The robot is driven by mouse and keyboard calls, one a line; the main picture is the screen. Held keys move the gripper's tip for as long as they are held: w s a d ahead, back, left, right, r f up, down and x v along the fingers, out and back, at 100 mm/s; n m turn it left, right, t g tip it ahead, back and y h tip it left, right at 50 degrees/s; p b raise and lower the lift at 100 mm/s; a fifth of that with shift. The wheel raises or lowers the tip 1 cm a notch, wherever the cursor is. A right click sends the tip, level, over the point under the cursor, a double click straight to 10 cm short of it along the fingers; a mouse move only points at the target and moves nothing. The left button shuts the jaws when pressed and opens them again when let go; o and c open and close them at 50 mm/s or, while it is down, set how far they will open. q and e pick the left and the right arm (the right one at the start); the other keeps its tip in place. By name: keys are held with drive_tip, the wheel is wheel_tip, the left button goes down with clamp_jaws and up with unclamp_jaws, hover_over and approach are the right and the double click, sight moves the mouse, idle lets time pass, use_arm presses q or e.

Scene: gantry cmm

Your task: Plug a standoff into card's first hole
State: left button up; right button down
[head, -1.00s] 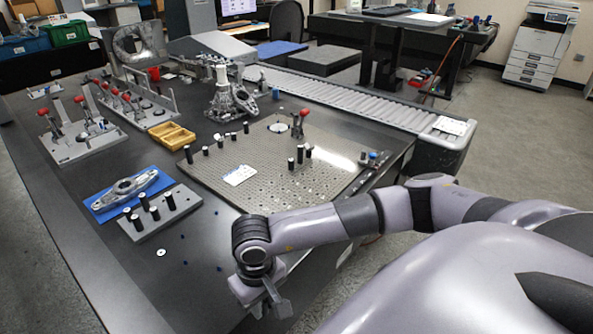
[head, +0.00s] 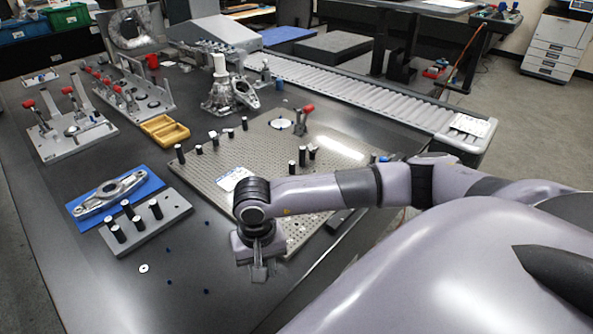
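A white card (head: 234,179) lies on the perforated metal plate (head: 270,160); its printed marks are too small to read. Black standoffs with pale tops stand upright in several places. Several are on a grey block (head: 172,217) at the left, one of them being this standoff (head: 156,209). Others stand on the plate, such as the standoff (head: 292,169) right of the card and the standoff (head: 180,154) at its left edge. My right gripper (head: 259,274) points down by the plate's front corner, with no standoff visible in it. Its finger gap is not clear. My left gripper is out of view.
A grey casting lies on a blue mat (head: 150,187) behind the block. A yellow tray (head: 172,135), clamp fixtures (head: 75,130) and a roller conveyor (head: 360,85) stand farther back. A washer (head: 143,268) and small blue pieces lie on the bare front table.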

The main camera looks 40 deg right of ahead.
drive_tip(key=w+d+m+b, duration=0.2)
drive_tip(key=d+m, duration=0.3)
drive_tip(key=m, duration=0.6)
drive_tip(key=w+d+r+m+b, duration=0.1)
drive_tip(key=w+d+m+b, duration=0.2)
drive_tip(key=m, duration=0.9)
drive_tip(key=w+d+m+b, duration=0.2)
drive_tip(key=d+m+b, duration=0.3)
drive_tip(key=d+m, duration=0.4)
drive_tip(key=shift+w+r+m, duration=0.15)
drive_tip(key=shift+m, duration=0.6)
drive_tip(key=shift+w+r+m, duration=0.1)
drive_tip(key=shift+w+m, duration=0.05)
drive_tip(key=shift+m, duration=0.6)
wheel_tip(320, 180, down, 3)
drive_tip(key=b, duration=0.3)
drive_tip(key=shift+f+b, duration=0.2)
drive_tip(key=shift+b, duration=0.1)
drive_tip(key=shift+r, duration=0.25)
drive_tip(key=shift+p, duration=0.45)
drive_tip(key=shift+p, duration=0.5)
